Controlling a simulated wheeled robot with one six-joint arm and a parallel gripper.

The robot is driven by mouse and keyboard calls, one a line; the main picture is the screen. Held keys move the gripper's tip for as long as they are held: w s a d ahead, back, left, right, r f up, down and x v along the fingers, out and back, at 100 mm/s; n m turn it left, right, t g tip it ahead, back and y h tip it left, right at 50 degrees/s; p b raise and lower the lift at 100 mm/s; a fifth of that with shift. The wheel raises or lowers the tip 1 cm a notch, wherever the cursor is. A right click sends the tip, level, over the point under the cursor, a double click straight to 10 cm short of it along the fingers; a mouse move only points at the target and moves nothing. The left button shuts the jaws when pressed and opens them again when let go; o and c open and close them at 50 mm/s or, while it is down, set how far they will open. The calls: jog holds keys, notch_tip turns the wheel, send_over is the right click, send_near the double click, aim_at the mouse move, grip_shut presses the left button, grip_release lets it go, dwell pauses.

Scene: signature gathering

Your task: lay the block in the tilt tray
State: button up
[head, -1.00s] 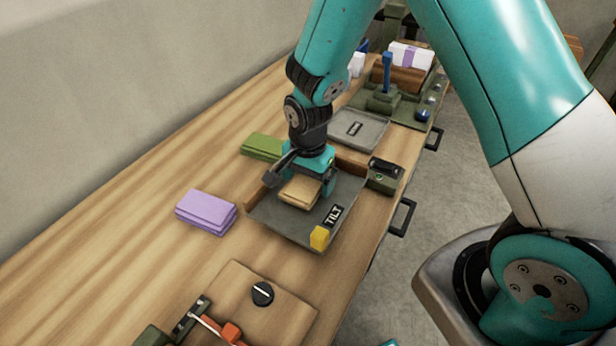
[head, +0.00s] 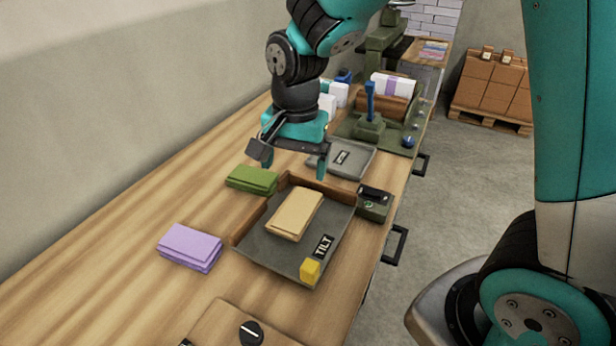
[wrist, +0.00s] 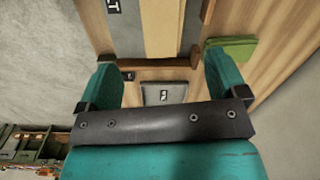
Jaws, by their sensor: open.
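The tan block (head: 295,213) lies flat in the tilt tray (head: 270,253), a grey tray with a wooden back edge and a TILT label. In the wrist view, the tan block (wrist: 163,28) shows beyond my fingers, inside the tray. My gripper (head: 293,165) is open and empty, raised above the far end of the tray and apart from the block. In the wrist view its two fingers (wrist: 162,85) stand wide apart with nothing between them.
A purple block (head: 190,248) lies left of the tray and a green block (head: 251,180) behind it on the left. A second grey tray (head: 355,162) and a green machine with a blue lever (head: 370,102) stand farther back. A small control box (head: 374,202) sits right of the tilt tray.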

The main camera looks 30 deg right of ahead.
jog(key=s+a+r+n+y, duration=0.1)
jog(key=s+a+r+n, duration=0.1)
jog(key=s+r+n, duration=0.2)
jog(key=s+a+r+n+y, duration=0.2)
jog(key=s+r+n, duration=0.2)
jog(key=s+n, duration=0.7)
jog(key=s, duration=0.3)
jog(key=shift+n+y, duration=0.3)
